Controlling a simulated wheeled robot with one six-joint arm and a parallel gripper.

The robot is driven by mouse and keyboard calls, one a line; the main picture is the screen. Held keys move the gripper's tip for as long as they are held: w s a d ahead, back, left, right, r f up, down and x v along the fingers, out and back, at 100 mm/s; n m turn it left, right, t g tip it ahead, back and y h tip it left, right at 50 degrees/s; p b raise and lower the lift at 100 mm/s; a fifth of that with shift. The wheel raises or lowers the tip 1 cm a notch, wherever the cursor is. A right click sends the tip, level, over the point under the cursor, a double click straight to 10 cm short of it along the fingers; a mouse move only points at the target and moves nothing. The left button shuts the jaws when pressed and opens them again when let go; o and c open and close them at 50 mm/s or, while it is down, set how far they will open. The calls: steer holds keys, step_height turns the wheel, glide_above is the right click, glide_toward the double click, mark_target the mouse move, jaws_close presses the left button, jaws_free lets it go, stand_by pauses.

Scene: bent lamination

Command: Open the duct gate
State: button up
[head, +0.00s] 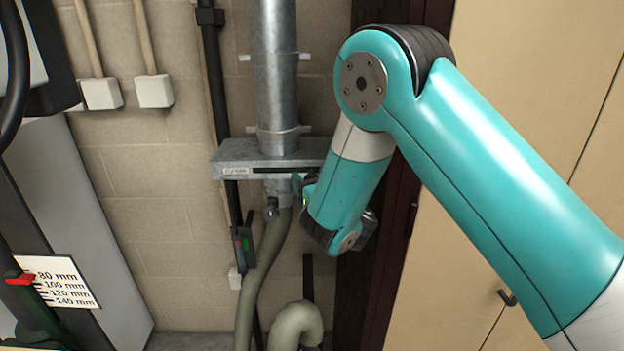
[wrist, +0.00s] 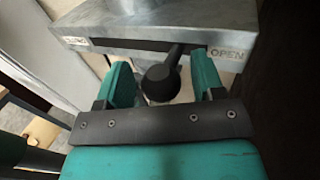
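The duct gate is a flat metal housing (head: 226,159) across the vertical duct pipe (head: 276,85), with a dark slot in its front. In the wrist view the housing (wrist: 150,22) has a small worn label at its left end and an OPEN label (wrist: 227,53) at its right end. A dark lever with a round knob (wrist: 158,84) comes out of the slot, nearer the OPEN label. My gripper (wrist: 163,82) is open, its teal fingers on either side of the knob with gaps showing. In the head view my arm hides the knob and most of the gripper.
A tan cabinet (head: 430,270) is at right. A millimetre scale card (head: 62,282) is at lower left. Block wall (head: 150,200) stands behind.

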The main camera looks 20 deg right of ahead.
mark_target(312, 174)
step_height(312, 174, up, 20)
steer(key=p, duration=1.1)
steer(key=shift+p, duration=0.4)
